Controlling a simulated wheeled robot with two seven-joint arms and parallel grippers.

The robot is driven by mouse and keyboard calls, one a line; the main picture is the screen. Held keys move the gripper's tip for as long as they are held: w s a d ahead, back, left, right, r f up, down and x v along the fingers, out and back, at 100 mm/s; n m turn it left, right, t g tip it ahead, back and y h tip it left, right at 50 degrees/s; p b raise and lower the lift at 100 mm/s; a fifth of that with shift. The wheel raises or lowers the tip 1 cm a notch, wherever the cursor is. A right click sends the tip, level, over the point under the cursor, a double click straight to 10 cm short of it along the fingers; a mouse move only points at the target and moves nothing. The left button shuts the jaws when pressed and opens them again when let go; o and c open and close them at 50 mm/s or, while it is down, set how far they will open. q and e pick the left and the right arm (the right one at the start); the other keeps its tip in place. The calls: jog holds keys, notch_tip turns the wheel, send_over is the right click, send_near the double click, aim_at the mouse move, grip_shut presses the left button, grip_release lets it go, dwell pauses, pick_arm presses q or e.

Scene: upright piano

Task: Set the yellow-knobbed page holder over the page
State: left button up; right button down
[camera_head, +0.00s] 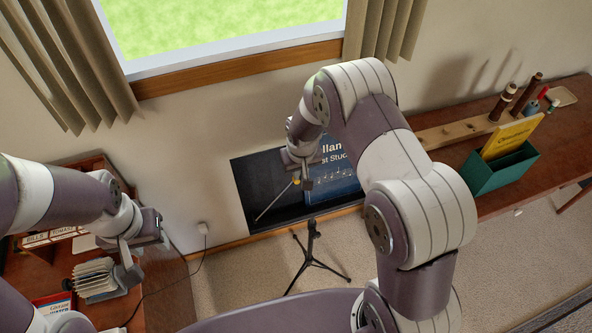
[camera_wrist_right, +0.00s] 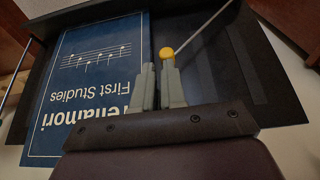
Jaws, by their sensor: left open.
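The black music desk (camera_head: 247,183) carries a blue book, the page (camera_head: 335,178), titled "First Studies", which also shows in the right wrist view (camera_wrist_right: 90,90). The page holder has a yellow knob (camera_wrist_right: 167,53) and a thin rod (camera_wrist_right: 207,27). In the head view the knob (camera_head: 296,181) is at my right gripper and the rod slants down-left over bare black desk, beside the page. My right gripper (camera_wrist_right: 159,66) has its fingers close together, with the knob at the tip of the right-hand finger; the knob does not look gripped. My left gripper (camera_head: 132,258) is open, far left.
A second thin rod (camera_wrist_right: 15,75) shows past the book's outer side. The stand's tripod (camera_head: 312,255) is on the carpet. A ribbed pale object (camera_head: 95,279) sits by my left gripper. A green box (camera_head: 500,170) with a yellow book stands on the right-hand wooden top.

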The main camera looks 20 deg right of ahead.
jog(key=shift+s+a+f, duration=0.1)
jog(key=shift+s+f, duration=0.05)
jog(key=shift+r+p, duration=0.8)
jog(key=shift+r, duration=0.15)
jog(key=r+p, duration=0.1)
jog(key=w+r+p, duration=0.1)
jog(key=r, duration=0.1)
jog(key=shift+r+p, duration=0.2)
jog(key=shift+p, duration=0.1)
pick_arm(q)
jog(key=b, duration=0.3)
jog(key=shift+w+r, duration=0.4)
pick_arm(e)
notch_tip(320, 180, up, 10)
jog(key=s+d, duration=0.1)
jog(key=shift+s+d+f, duration=0.15)
jog(key=shift+s+f, duration=0.05)
